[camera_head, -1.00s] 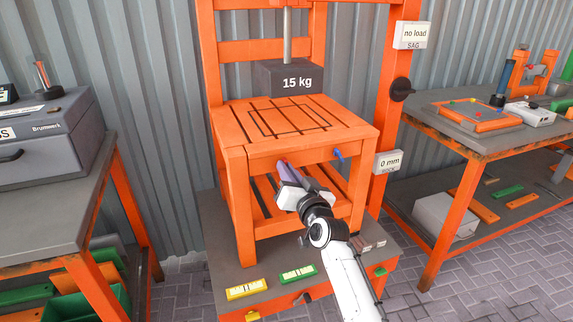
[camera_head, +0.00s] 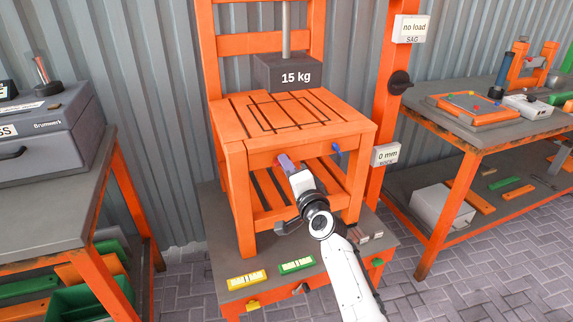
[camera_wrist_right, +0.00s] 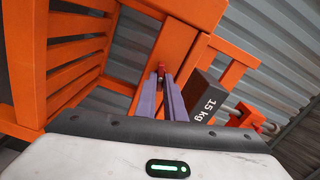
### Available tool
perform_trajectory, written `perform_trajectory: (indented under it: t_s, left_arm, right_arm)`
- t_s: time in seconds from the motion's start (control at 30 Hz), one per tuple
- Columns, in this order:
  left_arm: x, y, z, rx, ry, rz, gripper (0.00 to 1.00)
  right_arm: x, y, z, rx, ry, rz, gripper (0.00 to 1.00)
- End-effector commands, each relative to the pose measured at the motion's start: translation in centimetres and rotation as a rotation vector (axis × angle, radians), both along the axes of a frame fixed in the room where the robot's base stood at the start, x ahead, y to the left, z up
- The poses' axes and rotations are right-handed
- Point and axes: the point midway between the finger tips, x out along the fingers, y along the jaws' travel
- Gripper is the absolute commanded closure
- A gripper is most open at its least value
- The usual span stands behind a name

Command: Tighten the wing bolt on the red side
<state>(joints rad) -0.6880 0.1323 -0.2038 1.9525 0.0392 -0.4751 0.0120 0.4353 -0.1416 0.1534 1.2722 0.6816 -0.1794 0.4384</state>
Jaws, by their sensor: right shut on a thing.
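The orange chair (camera_head: 240,150) stands on a grey-topped orange stand. The red wing bolt (camera_wrist_right: 161,69) is at the chair's front rail, between my right gripper's fingertips in the right wrist view; in the head view the gripper mostly hides it. My right gripper (camera_head: 284,162) is shut on this bolt. Its two purple fingers (camera_wrist_right: 166,84) point at the orange wood. A blue wing bolt (camera_head: 337,150) sits on the same rail, to the right of the gripper. My left gripper is not in view.
A dark 15 kg block (camera_head: 290,75) hangs on a rod above the seat. The signs read "no load" (camera_head: 412,28) and "0 mm" (camera_head: 387,154). Green (camera_head: 297,265) and yellow (camera_head: 246,280) pieces lie on the stand. Workbenches stand on both sides.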

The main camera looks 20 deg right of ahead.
Motion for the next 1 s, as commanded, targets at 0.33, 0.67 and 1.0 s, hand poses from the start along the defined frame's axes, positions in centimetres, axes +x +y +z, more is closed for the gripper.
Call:
perform_trajectory:
  t_s: [0.33, 0.67, 1.0]
  left_arm:
    - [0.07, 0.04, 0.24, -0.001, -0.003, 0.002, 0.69]
    - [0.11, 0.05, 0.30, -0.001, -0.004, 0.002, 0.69]
    - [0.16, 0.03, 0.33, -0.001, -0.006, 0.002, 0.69]
  right_arm:
    - [0.06, 0.02, 0.10, 0.166, 0.004, 0.001, 1.00]
    - [0.06, 0.00, 0.08, 0.202, 0.005, 0.001, 1.00]
    - [0.06, 0.01, 0.11, 0.199, 0.004, 0.001, 0.82]
